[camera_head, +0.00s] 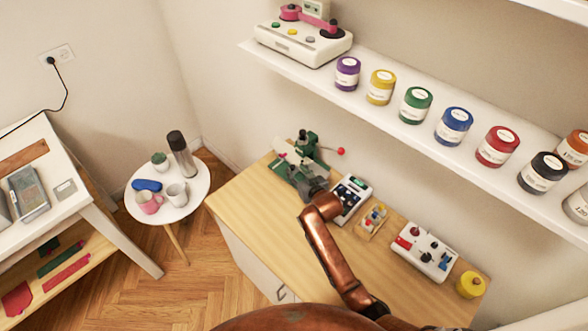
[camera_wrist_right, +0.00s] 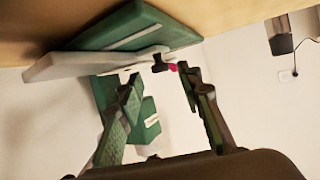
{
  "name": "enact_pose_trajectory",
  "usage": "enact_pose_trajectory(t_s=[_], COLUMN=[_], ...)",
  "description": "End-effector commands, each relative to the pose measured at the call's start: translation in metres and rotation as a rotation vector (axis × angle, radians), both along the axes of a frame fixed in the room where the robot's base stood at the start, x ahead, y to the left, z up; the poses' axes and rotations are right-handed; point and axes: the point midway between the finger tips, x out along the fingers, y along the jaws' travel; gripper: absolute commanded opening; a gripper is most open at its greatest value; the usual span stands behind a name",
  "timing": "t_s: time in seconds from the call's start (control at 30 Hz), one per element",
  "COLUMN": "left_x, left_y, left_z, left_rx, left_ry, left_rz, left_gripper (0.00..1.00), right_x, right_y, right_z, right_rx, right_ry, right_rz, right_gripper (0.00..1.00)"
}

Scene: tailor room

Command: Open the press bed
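A small green press (camera_head: 308,146) with a red-knobbed lever (camera_head: 341,151) stands at the back left of the wooden worktop. In the right wrist view its green body (camera_wrist_right: 150,22) shows with a pale flat plate (camera_wrist_right: 85,64) against it; I cannot tell for sure whether this plate is the bed. My right gripper (camera_head: 296,177) is at the front of the press and partly covers it. In the wrist view the right gripper's (camera_wrist_right: 160,78) fingers are spread, with a small dark and pink tip between or just beyond them. Contact is unclear. My left gripper is not in view.
A control box (camera_head: 351,196), a small tray of pieces (camera_head: 371,219), a switch box (camera_head: 425,250) and a yellow pot (camera_head: 470,285) stand right of the press. A shelf (camera_head: 400,126) with paint jars overhangs behind. A round white table (camera_head: 196,200) stands left.

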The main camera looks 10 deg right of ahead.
Motion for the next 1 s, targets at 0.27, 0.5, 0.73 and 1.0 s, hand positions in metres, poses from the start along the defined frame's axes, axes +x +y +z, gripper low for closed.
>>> enact_pose_trajectory(t_s=[0.27,0.5,0.73,1.0], left_x=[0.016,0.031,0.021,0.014], left_y=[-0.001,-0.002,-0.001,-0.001], left_z=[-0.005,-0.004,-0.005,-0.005], left_rx=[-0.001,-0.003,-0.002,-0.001], left_ry=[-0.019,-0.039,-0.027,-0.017], left_rz=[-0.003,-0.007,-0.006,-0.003], left_gripper=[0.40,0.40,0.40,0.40], right_x=[0.020,0.021,0.021,0.020], right_y=[0.006,0.007,0.008,0.008], right_z=[-0.008,-0.008,-0.008,-0.008], right_rx=[0.000,0.001,0.000,0.000], right_ry=[0.000,-0.001,-0.001,-0.001], right_rz=[0.003,0.004,0.005,0.005], right_gripper=[0.33,0.33,0.17,0.00])
